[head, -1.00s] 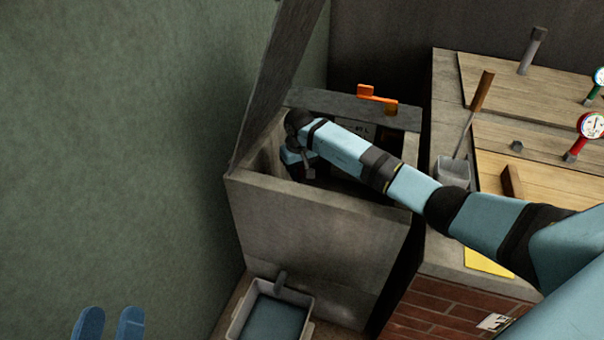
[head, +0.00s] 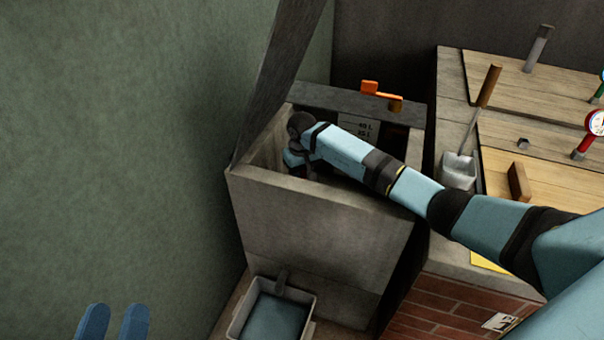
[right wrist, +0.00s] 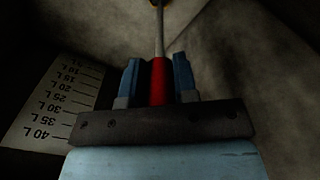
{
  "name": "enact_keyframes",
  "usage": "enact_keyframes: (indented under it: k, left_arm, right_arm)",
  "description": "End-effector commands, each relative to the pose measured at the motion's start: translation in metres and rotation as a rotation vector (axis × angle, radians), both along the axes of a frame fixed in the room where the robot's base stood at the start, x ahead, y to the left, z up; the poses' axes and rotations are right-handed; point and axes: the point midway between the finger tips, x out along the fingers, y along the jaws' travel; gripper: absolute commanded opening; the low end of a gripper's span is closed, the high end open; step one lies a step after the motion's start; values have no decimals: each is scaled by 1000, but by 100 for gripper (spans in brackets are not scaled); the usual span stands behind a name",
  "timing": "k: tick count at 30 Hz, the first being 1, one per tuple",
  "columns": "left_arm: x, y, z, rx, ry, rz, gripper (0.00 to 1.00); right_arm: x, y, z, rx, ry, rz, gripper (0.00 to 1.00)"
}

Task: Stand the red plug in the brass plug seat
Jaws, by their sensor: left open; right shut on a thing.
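The red plug (right wrist: 158,82) shows in the right wrist view as a red grip with a thin grey rod running away from it. My right gripper (right wrist: 158,78) is shut on the red grip, a blue finger on each side. A small brass-coloured patch (right wrist: 160,2) shows at the top edge, at the rod's far end; I cannot tell whether it is the plug seat or whether the rod's end stands in it. In the head view my right arm reaches into the stone tank (head: 310,230), whose wall hides the fingers and plug. My left gripper (head: 114,322) is open and empty at the bottom left.
A white litre scale (right wrist: 60,100) is on the tank's inner wall. An orange lever (head: 382,96) sits on the tank's back bar. A grey tray (head: 272,315) of liquid stands below the tank. A counter with wooden lids (head: 530,90) and a scoop (head: 458,170) lies to the right.

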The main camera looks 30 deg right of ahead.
Motion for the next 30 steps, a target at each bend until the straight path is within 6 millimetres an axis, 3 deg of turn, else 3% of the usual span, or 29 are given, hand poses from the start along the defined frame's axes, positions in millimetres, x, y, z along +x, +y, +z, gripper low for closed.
enact_keyframes:
  k: [2, 3, 7, 15, 19, 27, 30]
  left_arm:
    - [0, 0, 1, 0, -1, 0, 57]
    - [0, 0, 1, 0, -1, 0, 57]
    - [0, 0, 1, -1, -3, 0, 57]
    - [0, 1, 2, 1, -5, 0, 57]
    - [0, 1, 7, -2, -11, 2, 57]
    - [-1, 4, 26, -18, -62, 23, 57]
    - [1, 8, 9, 22, 6, 38, 57]
  right_arm:
    - [0, 0, 1, 0, -1, 0, 0]
    - [0, 0, 1, 0, -1, 0, 29]
    - [0, 0, 1, 0, -1, 0, 57]
    - [0, 0, 1, 0, 0, 0, 57]
    - [0, -1, 12, -1, -1, 1, 57]
    - [1, -1, 71, -2, -4, 1, 57]
    - [1, -1, 93, -1, -4, 1, 57]
